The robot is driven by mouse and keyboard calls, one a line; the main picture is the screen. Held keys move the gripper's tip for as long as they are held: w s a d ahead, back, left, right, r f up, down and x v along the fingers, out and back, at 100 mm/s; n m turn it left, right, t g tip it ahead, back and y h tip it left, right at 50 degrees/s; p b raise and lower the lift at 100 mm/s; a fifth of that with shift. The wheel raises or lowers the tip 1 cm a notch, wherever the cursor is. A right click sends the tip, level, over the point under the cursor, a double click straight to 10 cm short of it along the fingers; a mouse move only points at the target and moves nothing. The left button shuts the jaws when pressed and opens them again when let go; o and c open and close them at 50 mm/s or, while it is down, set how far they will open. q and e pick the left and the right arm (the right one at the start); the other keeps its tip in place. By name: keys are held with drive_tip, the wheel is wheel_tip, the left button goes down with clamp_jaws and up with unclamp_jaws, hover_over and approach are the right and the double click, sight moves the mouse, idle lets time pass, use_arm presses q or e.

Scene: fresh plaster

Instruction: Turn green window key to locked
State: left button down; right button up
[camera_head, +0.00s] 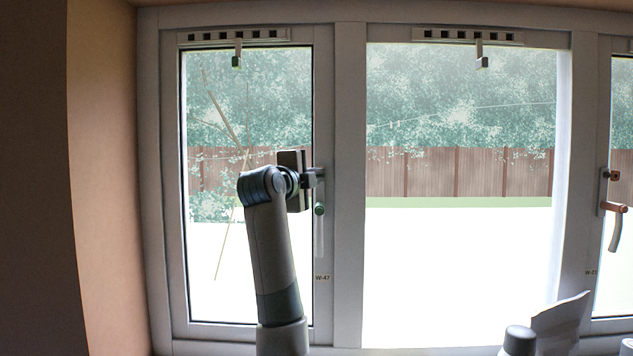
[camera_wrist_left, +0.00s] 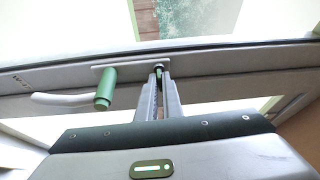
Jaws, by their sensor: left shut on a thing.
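The left window's handle (camera_head: 319,232) has a green hub and a pale lever that hangs down in the head view. In the left wrist view its green hub (camera_wrist_left: 105,90) sits on a pale plate, with the lever pointing left. My left gripper (camera_head: 314,176) is at the upper end of this plate, above the hub. In the left wrist view my left gripper (camera_wrist_left: 160,88) is shut on the small dark green key (camera_wrist_left: 158,71) at the plate's right end. The head view hides the key behind the gripper, and its exact angle is unclear. My right gripper is not in view.
The right window has an orange-hubbed handle (camera_head: 614,228) with a small orange key (camera_head: 614,175) above it. A brown wall (camera_head: 100,180) borders the left.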

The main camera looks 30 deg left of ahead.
use_arm(q)
drive_tip(key=shift+f+n+t+y+b, duration=0.4)
drive_tip(key=shift+n+b, duration=0.8)
drive_tip(key=shift+b, duration=1)
drive_tip(key=shift+d+f+n+t+b, duration=0.1)
drive_tip(key=shift+n+t+b, duration=0.3)
drive_tip(key=shift+n+b, duration=0.75)
drive_tip(key=n+y+b, duration=0.1)
drive_tip(key=n+b, duration=0.1)
drive_tip(key=n, duration=0.1)
drive_tip(key=shift+w+t, duration=0.1)
drive_tip(key=shift+t, duration=0.2)
drive_tip(key=n+y+b, duration=0.1)
drive_tip(key=n+y, duration=0.1)
drive_tip(key=n, duration=0.1)
drive_tip(key=n+y+b, duration=0.2)
drive_tip(key=n, duration=0.2)
drive_tip(key=shift+w+d+f+n, duration=0.1)
drive_tip(key=shift+d+n, duration=0.1)
drive_tip(key=shift+n, duration=0.05)
drive_tip(key=n+y+b, duration=0.1)
drive_tip(key=n+y, duration=0.1)
drive_tip(key=n, duration=0.1)
drive_tip(key=shift+n, duration=0.3)
drive_tip(key=shift+d+n+g+y, duration=0.1)
drive_tip(key=shift+n+g+y, duration=0.4)
drive_tip(key=shift+n, duration=0.9)
drive_tip(key=c, duration=2)
unclamp_jaws()
drive_tip(key=shift+w, duration=0.1)
